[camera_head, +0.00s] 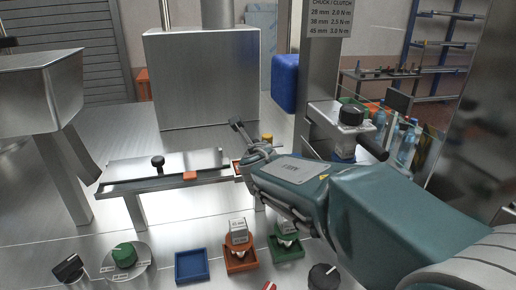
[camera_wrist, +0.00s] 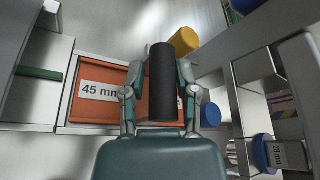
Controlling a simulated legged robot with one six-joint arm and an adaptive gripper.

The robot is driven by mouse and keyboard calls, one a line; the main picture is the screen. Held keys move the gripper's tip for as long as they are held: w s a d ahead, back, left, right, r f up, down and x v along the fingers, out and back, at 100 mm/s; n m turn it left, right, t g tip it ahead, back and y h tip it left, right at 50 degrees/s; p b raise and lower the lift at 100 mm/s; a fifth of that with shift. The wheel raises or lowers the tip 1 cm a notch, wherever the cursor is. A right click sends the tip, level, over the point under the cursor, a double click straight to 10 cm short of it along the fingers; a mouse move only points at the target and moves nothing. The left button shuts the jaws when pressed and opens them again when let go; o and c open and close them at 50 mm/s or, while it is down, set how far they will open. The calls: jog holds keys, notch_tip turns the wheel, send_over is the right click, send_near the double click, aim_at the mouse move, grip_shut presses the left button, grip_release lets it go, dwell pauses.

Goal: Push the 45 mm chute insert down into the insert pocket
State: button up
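The 45 mm chute insert (camera_wrist: 88,112) is an orange piece with a white "45 mm" label, seen from above in the wrist view. It lies within the metal walls of the insert pocket (camera_wrist: 68,50); I cannot tell how deep it sits. A black cylindrical handle (camera_wrist: 162,85) rises from it. My gripper (camera_wrist: 161,68) has one finger on each side of this handle and appears shut on it. In the head view my gripper (camera_head: 248,145) is at the right end of the metal chute (camera_head: 125,184), where an orange edge (camera_head: 237,168) shows; the arm hides most of the pocket.
A black knob (camera_head: 158,162) and an orange block (camera_head: 190,176) are on the chute. A yellow cylinder (camera_wrist: 185,41) and a blue one (camera_wrist: 210,115) stand close to my gripper. Blue (camera_head: 192,279), orange (camera_head: 241,267) and green trays (camera_head: 286,256) are in front. A metal post (camera_head: 320,80) rises behind.

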jog(key=shift+o, duration=0.6)
